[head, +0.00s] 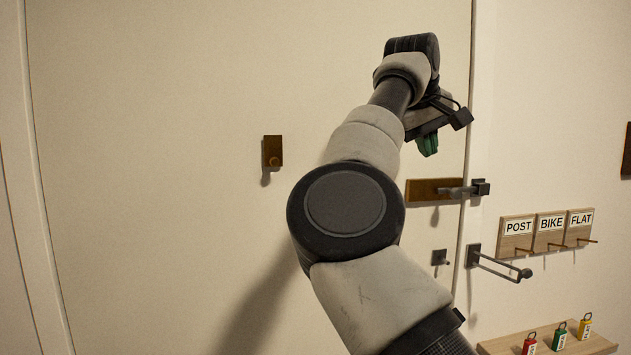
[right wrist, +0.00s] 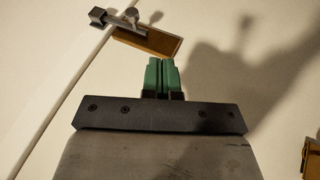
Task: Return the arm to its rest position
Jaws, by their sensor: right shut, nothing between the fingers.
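My right arm rises from the bottom of the head view, bent at the elbow, with its wrist high in front of a pale door. My right gripper (head: 428,146) has green fingers. They are shut and empty, and in the right wrist view the fingers (right wrist: 163,76) stand side by side. In the head view the gripper is above a brown plate (head: 430,190) with a dark door latch at its right end. In the right wrist view this plate (right wrist: 150,40) lies just beyond the fingertips. My left gripper is not in view.
A small brown plate with a knob (head: 272,151) is on the door (head: 170,180). A metal swing arm (head: 500,266) sticks out at the door's edge. Labelled hooks POST, BIKE and FLAT (head: 549,232) are on the right wall, above a wooden shelf (head: 600,345) with tagged padlocks.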

